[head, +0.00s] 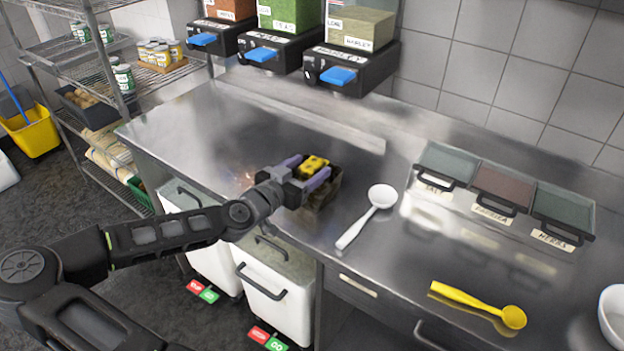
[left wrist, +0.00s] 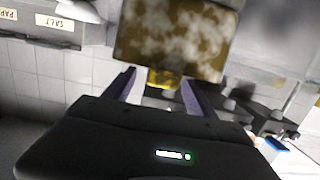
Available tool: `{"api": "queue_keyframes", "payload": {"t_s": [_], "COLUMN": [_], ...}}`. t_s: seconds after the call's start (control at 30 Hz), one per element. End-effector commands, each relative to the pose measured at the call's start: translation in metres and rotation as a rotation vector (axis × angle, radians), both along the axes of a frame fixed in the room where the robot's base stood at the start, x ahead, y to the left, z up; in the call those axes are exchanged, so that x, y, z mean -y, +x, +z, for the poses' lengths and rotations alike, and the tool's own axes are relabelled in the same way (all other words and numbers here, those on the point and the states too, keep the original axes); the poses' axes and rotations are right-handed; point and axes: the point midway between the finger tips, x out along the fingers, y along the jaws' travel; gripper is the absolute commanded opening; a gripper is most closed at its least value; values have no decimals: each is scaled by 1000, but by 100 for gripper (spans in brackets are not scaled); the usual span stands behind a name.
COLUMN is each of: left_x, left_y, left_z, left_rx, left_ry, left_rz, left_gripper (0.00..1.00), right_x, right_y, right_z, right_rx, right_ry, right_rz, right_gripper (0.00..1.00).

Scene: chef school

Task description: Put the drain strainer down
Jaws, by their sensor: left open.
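The drain strainer looks like a brown, square-sided piece (head: 325,192) with a yellow part (head: 314,162) on it, at the front part of the steel counter. My left gripper (head: 306,172) is open, with its purple fingers on either side of the yellow part. In the left wrist view, the mottled brown face (left wrist: 175,40) lies past the fingertips of my left gripper (left wrist: 163,88), with the yellow part between the fingers. I cannot tell whether the strainer touches the counter. My right gripper is not in view.
A white ladle (head: 370,212) lies just right of the strainer. A yellow spoon (head: 480,305) and a spice holder (head: 480,190) lie further right. Dispensers (head: 345,70) hang at the back. The counter left of my gripper (head: 200,135) is clear. Lidded white bins (head: 285,280) stand below.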

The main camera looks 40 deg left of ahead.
Motion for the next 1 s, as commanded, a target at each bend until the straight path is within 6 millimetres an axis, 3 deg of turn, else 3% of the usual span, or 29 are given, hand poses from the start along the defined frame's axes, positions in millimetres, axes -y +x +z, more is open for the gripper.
{"api": "queue_keyframes", "payload": {"t_s": [0.27,0.67,1.0], "left_x": [0,-2,-3], "left_y": [4,50,51], "left_z": [1,-7,-9], "left_rx": [2,1,0], "left_ry": [0,0,0], "left_rz": [-2,-2,0], "left_gripper": [65,65,65], "right_x": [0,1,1], "right_y": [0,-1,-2], "right_z": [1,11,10], "right_rx": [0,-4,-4], "right_ry": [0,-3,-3], "right_rz": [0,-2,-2], "right_gripper": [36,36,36]}}
